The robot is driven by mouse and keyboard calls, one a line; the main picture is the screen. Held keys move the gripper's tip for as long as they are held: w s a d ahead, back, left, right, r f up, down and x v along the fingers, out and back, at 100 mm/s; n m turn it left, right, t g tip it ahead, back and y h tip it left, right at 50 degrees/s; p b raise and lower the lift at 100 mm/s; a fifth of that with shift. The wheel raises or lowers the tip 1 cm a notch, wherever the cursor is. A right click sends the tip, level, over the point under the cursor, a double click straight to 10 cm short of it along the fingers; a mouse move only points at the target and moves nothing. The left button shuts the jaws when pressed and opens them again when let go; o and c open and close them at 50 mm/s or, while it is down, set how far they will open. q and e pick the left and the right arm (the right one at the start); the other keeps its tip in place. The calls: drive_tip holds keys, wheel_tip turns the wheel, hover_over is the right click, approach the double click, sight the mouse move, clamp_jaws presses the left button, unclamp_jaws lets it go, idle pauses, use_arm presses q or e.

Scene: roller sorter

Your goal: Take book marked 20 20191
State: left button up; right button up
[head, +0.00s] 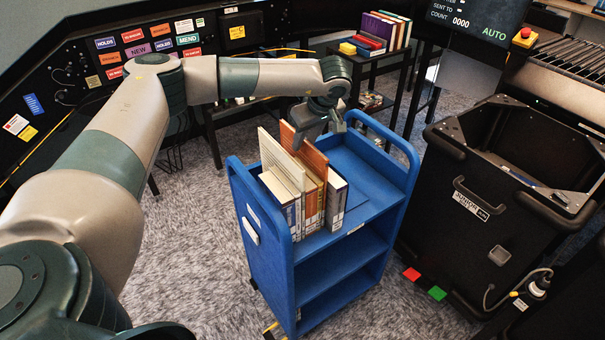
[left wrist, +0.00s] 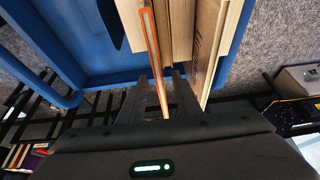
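Several books stand upright in a row on the top shelf of a blue cart (head: 372,187). A tall orange-brown book (head: 312,158) and a tall cream book (head: 280,160) rise above the rest; a white-and-dark book (head: 337,200) stands at the row's right end. The number 20 20191 is not readable on any spine. My left gripper (head: 333,122) is just above the row's far end. In the left wrist view its fingers (left wrist: 161,98) are apart, with the orange book (left wrist: 154,62) appearing between them and the cream book (left wrist: 215,45) to the right; contact is unclear. My right gripper is out of view.
The cart's raised blue rim surrounds the books, with bare shelf right of them. A black bin (head: 470,225) stands close on the right. Behind is a small black table (head: 372,61) with more books. A panel of coloured labels (head: 150,45) is at upper left.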

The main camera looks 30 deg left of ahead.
sight(302, 149)
use_arm(q)
drive_tip(key=shift+a+f+p, duration=0.1)
drive_tip(key=shift+f+p, duration=0.2)
drive_tip(key=shift+p, duration=0.05)
drive_tip(key=p+x, duration=0.1)
drive_tip(key=x, duration=0.2)
drive_tip(key=shift+f, duration=0.35)
drive_tip(key=shift+f, duration=0.25)
idle(0.4)
drive_tip(key=shift+c, duration=0.5)
drive_tip(key=shift+r, duration=0.1)
clamp_jaws()
